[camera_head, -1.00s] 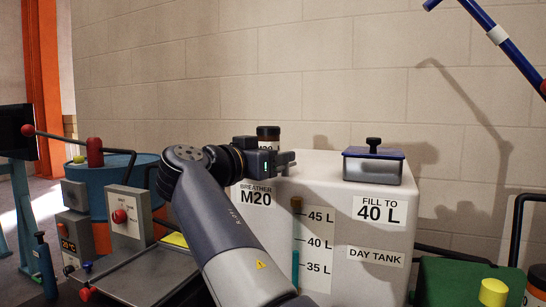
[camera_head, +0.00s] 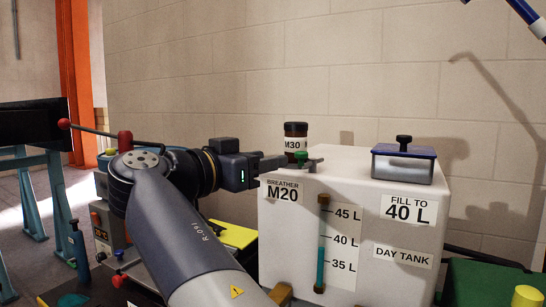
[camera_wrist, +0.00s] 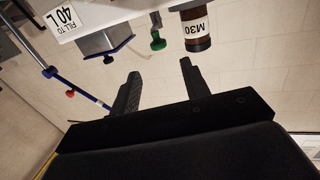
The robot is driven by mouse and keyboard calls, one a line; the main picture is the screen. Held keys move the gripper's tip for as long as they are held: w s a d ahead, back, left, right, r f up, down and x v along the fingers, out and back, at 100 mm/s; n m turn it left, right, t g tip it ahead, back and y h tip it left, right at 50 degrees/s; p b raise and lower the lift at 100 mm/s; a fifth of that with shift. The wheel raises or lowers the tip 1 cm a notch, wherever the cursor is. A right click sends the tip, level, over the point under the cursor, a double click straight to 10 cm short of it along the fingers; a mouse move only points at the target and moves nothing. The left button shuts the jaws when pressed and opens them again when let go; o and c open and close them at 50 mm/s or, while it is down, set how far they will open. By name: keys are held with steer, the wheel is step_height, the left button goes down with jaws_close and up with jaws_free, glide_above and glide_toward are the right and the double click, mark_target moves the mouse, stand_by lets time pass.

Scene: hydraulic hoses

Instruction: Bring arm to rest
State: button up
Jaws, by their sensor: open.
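My gripper (camera_head: 284,162) is level in the head view, at the left top edge of the white day tank (camera_head: 345,167). In the wrist view my gripper (camera_wrist: 160,70) has its two dark fingers spread apart with nothing between them. A dark bottle labelled M30 (camera_head: 295,145) stands on the tank just behind the fingers. It also shows in the wrist view (camera_wrist: 196,32), beyond the fingertips. A green knob (camera_head: 301,156) is close by the fingers in the head view and appears in the wrist view (camera_wrist: 157,42).
A metal box with a blue lid (camera_head: 403,165) sits on the tank's right side. A lever with a red ball (camera_head: 65,124) reaches across at left. A blue pole (camera_head: 524,12) slants at upper right.

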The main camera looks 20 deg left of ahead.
mark_target(297, 153)
steer(key=shift+w, duration=0.1)
steer(key=b+x, duration=0.1)
steer(key=x, duration=0.9)
steer(key=shift+w+d+f, duration=0.1)
steer(key=shift+w+d, duration=0.05)
steer(key=shift+w, duration=0.15)
steer(key=shift+w+f, duration=0.1)
steer(key=shift+d+n+y+b, duration=0.1)
steer(key=shift+n+y+b, duration=0.2)
steer(key=shift+y+b, duration=0.2)
steer(key=shift+r+p, duration=0.2)
steer(key=shift+p, duration=0.2)
